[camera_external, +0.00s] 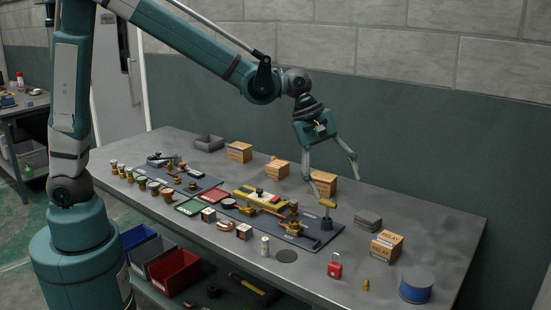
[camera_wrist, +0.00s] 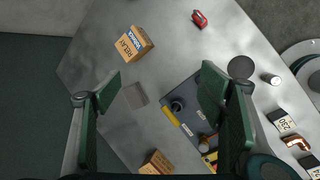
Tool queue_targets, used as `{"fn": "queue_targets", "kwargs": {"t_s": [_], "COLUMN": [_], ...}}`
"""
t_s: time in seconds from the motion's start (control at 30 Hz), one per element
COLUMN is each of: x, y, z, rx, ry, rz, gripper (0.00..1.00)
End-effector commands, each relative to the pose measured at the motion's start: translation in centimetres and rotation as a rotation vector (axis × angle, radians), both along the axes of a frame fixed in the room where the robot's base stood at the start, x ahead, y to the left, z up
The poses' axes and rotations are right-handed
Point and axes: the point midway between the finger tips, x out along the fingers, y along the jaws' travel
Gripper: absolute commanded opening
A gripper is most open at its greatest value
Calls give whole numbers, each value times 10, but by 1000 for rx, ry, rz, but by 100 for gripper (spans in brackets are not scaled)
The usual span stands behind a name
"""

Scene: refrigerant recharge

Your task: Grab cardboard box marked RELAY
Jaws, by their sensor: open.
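The cardboard box marked RELAY (camera_wrist: 133,43) lies in the upper left of the wrist view, its printed top facing the camera. From its place near the red padlock, it matches the box (camera_external: 386,246) at the right part of the bench in the external view. My gripper (camera_external: 335,184) is open and empty above the bench, up and left of that box. In the wrist view my open fingers (camera_wrist: 160,88) are spread wide, with the RELAY box beyond the left fingertip and clear of it.
A grey block (camera_external: 368,222) lies just behind the RELAY box. A red padlock (camera_external: 335,267) and a blue-sided can (camera_external: 416,288) are close by. Another carton (camera_external: 322,183) stands behind my gripper. A dark mat (camera_external: 310,236) holds brass fittings. The bench's far right is clear.

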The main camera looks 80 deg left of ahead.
Motion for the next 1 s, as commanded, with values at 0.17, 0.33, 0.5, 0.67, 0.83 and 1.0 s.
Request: {"fn": "queue_targets", "kwargs": {"t_s": [0.17, 0.33, 0.5, 0.67, 0.83, 1.0], "x": [30, 56, 81, 103, 124, 138], "y": [-5, -10, -15, -20, -25, -28], "z": [-15, -32, -52, -73, -97, -115], "rx": [-57, -111, -162, -208, -252, -285], "ry": [42, 87, 133, 176, 224, 258], "rz": [103, 204, 306, 401, 499, 573], "gripper": [69, 69, 69, 69, 69, 69]}}
